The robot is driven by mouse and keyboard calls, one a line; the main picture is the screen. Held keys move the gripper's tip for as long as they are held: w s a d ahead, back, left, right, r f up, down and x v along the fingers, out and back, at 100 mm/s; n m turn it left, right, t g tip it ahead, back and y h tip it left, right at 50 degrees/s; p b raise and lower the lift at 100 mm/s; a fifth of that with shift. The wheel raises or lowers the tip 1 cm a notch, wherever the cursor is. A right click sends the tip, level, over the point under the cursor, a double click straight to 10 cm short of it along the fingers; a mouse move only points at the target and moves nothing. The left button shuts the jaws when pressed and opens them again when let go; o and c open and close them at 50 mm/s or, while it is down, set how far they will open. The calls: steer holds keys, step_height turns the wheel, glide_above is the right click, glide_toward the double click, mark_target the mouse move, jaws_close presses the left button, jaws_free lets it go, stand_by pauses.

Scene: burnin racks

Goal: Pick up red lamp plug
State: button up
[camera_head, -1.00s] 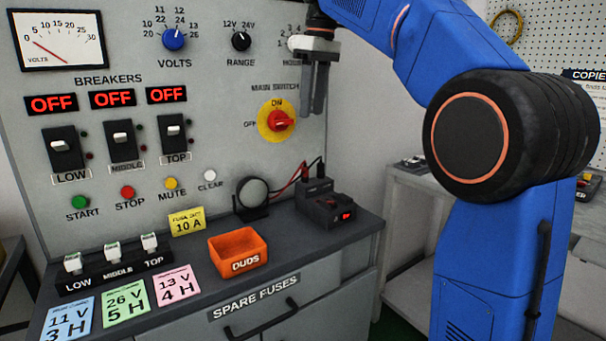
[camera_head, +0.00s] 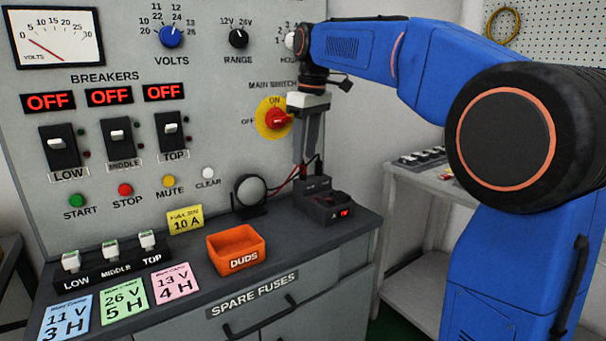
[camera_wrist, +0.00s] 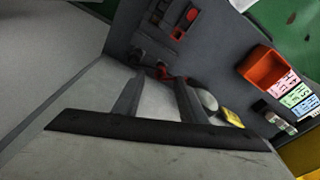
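My gripper (camera_head: 305,162) points down just above the black instrument box (camera_head: 325,210) at the right end of the counter. In the wrist view my gripper (camera_wrist: 158,82) has its two fingers apart with nothing between them. Red and black leads (camera_head: 292,177) run behind the box, partly hidden by the fingers and the box. In the wrist view a small red piece (camera_wrist: 164,73), perhaps the red lamp plug, shows just beyond the fingertips. The plug's exact shape is too small to tell. The round lamp (camera_head: 252,190) stands left of the box.
The upright panel with the main switch (camera_head: 277,118) is close behind my gripper. An orange duds bin (camera_head: 236,262) and a yellow fuse card (camera_head: 185,220) lie to the left. A side bench (camera_head: 430,182) stands to the right.

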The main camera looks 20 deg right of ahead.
steer(key=shift+w+a+f, duration=0.1)
steer(key=shift+f, duration=1.05)
steer(key=shift+w+a+f, duration=0.1)
steer(key=shift+f, duration=1.05)
jaws_close()
step_height(320, 180, up, 10)
steer(key=shift+r, duration=0.1)
steer(key=shift+f, duration=0.2)
